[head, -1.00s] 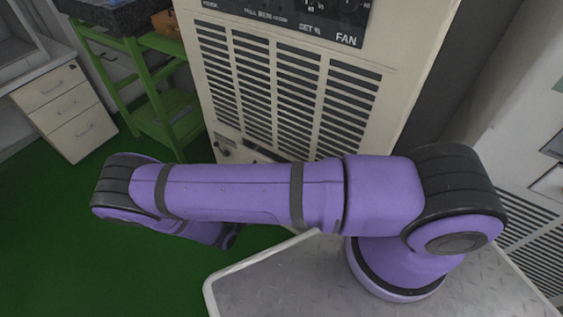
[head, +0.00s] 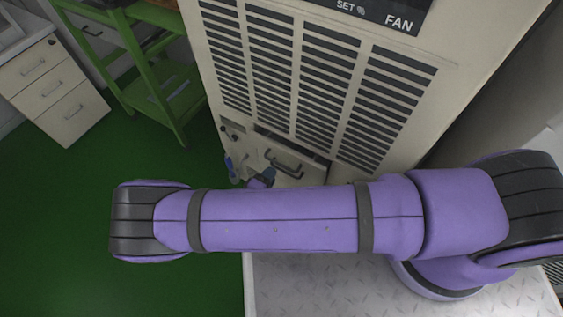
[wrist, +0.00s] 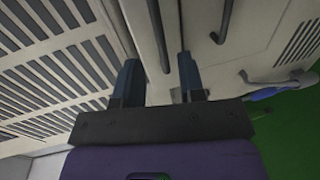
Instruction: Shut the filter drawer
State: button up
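The filter drawer (head: 292,166) is a beige front with a dark bar handle, low on the beige machine under its slats. A dark gap along its top edge shows that it stands out a little. In the wrist view the drawer front (wrist: 200,40) fills the upper middle, with its dark handle at the top. My gripper (wrist: 156,62) is open and empty, its two dark fingers apart and pointing at the drawer front. I cannot tell whether they touch it. In the head view only a bit of my gripper (head: 267,178) shows beside the handle; my purple arm hides the rest.
A blue-handled fitting (head: 231,168) sticks out left of the drawer and also shows in the wrist view (wrist: 262,93). A green shelf cart (head: 160,85) and a white drawer cabinet (head: 55,90) stand at the left. The green floor between is clear.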

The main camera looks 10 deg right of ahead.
aim_at(280, 164)
jog(key=x, duration=0.7)
grip_shut()
